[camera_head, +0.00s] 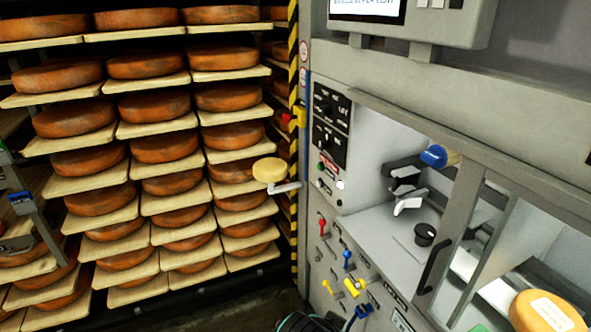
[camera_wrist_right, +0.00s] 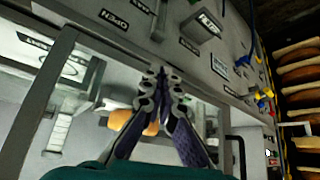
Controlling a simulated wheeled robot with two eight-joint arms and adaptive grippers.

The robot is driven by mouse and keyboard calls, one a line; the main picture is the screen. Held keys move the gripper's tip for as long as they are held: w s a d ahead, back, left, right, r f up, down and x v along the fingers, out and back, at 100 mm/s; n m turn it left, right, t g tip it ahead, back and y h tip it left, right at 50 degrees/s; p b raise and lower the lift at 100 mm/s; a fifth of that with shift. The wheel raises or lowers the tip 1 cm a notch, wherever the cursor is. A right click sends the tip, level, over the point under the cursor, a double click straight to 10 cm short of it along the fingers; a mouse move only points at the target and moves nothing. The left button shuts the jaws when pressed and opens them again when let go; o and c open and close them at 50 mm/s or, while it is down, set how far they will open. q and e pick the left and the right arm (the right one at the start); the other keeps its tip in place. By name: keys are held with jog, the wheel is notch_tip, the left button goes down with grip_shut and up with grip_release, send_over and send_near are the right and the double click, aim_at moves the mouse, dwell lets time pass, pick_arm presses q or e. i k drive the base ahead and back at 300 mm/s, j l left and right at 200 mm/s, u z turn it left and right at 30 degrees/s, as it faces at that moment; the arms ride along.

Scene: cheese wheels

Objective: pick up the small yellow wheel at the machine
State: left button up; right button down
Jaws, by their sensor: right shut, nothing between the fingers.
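A small pale yellow wheel (camera_head: 270,169) sits at the end of a light grey arm (camera_head: 285,187) sticking out from the machine's left edge, in front of the cheese racks. A larger orange-yellow wheel (camera_head: 543,313) with a white label is at the machine's lower right, partly cut off by the frame. My right gripper (camera_wrist_right: 163,75) is shut and empty in the right wrist view, in front of the machine's panel and window. An orange-yellow rounded thing (camera_wrist_right: 125,118) shows partly hidden behind its fingers; I cannot tell which wheel it is. My left gripper is not in view.
Racks of orange wheels on boards (camera_head: 160,147) fill the left. A striped post (camera_head: 294,60) stands between racks and machine (camera_head: 450,90). The machine's front has coloured valves (camera_head: 348,258), a black handle (camera_head: 434,265) and a framed window. Dark floor shows below the racks.

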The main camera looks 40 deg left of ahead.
aim_at(268, 170)
jog(key=j+z, duration=0.35)
jog(key=j, duration=0.35)
jog(key=k+j+z, duration=0.1)
jog(key=j+z, duration=0.25)
jog(key=j, duration=0.35)
jog(key=k+j, duration=0.1)
jog(key=j, duration=0.9)
jog(key=k+j+z, duration=0.1)
jog(key=j, duration=0.35)
jog(key=k+j, duration=0.15)
jog(key=j, duration=0.35)
jog(key=k+j+z, duration=0.1)
jog(key=j, duration=0.4)
jog(key=k+j, duration=0.1)
jog(key=j, duration=0.35)
